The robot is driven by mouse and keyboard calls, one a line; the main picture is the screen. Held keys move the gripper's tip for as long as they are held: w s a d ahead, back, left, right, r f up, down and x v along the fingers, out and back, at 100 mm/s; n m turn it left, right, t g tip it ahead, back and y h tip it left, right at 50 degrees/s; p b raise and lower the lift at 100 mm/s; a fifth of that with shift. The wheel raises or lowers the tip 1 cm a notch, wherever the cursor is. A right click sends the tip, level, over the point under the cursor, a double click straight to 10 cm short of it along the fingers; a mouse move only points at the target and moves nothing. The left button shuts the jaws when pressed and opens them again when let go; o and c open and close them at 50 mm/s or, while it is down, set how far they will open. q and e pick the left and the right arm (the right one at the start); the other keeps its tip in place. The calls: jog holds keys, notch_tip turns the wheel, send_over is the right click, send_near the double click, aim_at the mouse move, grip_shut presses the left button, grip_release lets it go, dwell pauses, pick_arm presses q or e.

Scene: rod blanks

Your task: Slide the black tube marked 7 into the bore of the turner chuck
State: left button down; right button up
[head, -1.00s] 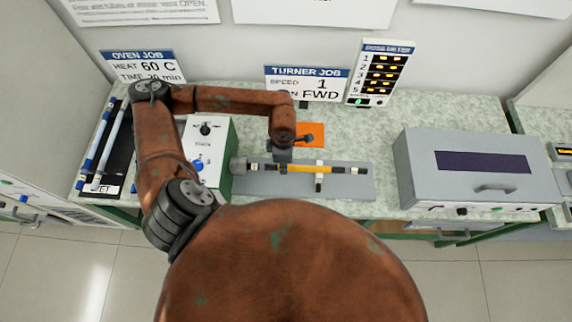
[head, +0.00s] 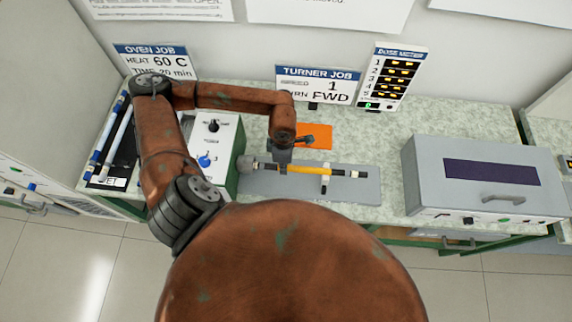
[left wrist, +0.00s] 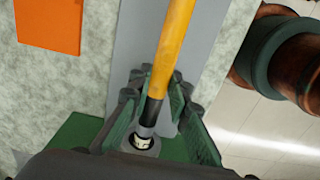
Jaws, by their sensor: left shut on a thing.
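A long tube (head: 305,170), orange-yellow in the middle with black ends, lies level over the grey bed of the turner. No number 7 is readable on it. My left gripper (head: 284,166) is shut around it near its left end. In the left wrist view the tube (left wrist: 172,50) runs down between the fingers of the gripper (left wrist: 155,105). The grey chuck (head: 245,163) is on the right side of the turner's green and white box. The tube's black left end is at the chuck; the fingers partly hide this, and I cannot tell how far inside it is.
A small upright support (head: 326,184) stands under the tube's right part. An orange square (head: 315,130) lies behind the turner. A grey oven-like box (head: 425,170) stands to the right. A black tray (head: 113,168) with other rods is at the far left.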

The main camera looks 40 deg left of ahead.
pick_arm(q)
jog(key=c, duration=1.7)
grip_release()
jog(key=shift+c, duration=0.2)
notch_tip(320, 180, up, 12)
